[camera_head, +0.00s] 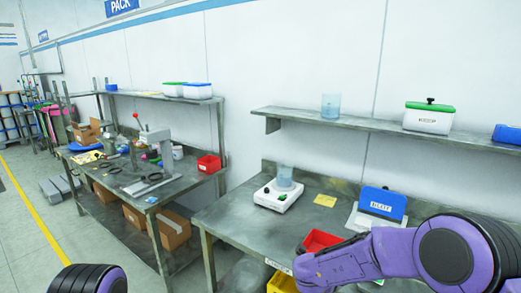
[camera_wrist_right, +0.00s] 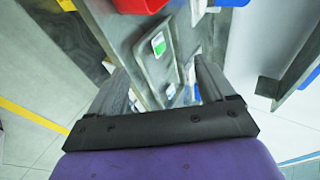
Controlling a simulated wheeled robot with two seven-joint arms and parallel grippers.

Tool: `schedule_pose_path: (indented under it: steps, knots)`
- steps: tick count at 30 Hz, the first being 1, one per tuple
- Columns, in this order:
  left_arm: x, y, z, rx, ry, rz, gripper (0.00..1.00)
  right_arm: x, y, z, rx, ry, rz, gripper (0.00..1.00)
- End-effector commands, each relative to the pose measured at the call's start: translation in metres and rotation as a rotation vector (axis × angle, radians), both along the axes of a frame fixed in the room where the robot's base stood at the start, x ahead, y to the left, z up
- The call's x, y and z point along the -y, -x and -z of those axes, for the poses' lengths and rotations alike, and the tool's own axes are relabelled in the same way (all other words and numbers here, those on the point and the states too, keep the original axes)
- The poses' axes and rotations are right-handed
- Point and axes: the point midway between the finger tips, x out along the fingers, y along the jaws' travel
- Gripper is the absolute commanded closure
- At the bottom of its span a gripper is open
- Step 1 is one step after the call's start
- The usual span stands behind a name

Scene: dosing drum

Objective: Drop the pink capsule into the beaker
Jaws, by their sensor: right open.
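A clear bluish beaker (camera_head: 285,177) stands upright on a white scale (camera_head: 278,196) on the right-hand metal bench. A similar beaker (camera_head: 331,105) stands on the wall shelf above. I cannot make out the pink capsule in either view. My right arm crosses the lower right of the head view, and its gripper is not clear there. In the right wrist view my right gripper (camera_wrist_right: 160,72) is open, with nothing visible between its fingers. Past the fingers is a grey tray (camera_wrist_right: 176,75) with a white and green item (camera_wrist_right: 158,45). My left gripper is not in view.
A red bin (camera_head: 319,241) and a yellow bin (camera_head: 283,284) sit at the bench front. A white box with a green lid (camera_head: 429,118) is on the shelf. The left bench (camera_head: 190,181) is cluttered.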

Motion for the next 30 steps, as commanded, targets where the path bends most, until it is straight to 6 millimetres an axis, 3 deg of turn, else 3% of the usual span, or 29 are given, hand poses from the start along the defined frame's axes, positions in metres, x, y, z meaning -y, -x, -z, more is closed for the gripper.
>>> schedule_pose_path:
  steps: [1,6,11,15,18,21,25,30]
  knots:
    - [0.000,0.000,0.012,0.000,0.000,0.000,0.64,0.010,0.017,0.037,-0.087,0.105,-0.111,0.18]
    - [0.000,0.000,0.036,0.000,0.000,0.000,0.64,0.032,0.093,0.140,-0.406,0.423,-0.574,0.18]
    - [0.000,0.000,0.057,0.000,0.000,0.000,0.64,0.042,0.186,0.221,-0.660,0.553,-0.957,0.18]
    - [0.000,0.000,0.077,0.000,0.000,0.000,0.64,0.048,0.278,0.273,-0.840,0.547,-1.229,0.18]
    - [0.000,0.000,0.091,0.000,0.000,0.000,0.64,0.054,0.338,0.297,-0.944,0.497,-1.347,0.18]
    - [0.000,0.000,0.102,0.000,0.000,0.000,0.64,0.065,0.380,0.312,-1.031,0.449,-1.382,0.18]
    - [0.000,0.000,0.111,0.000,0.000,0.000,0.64,0.069,0.400,0.327,-1.076,0.423,-1.387,0.18]
    - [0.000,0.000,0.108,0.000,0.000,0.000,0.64,0.069,0.402,0.326,-1.079,0.420,-1.387,0.18]
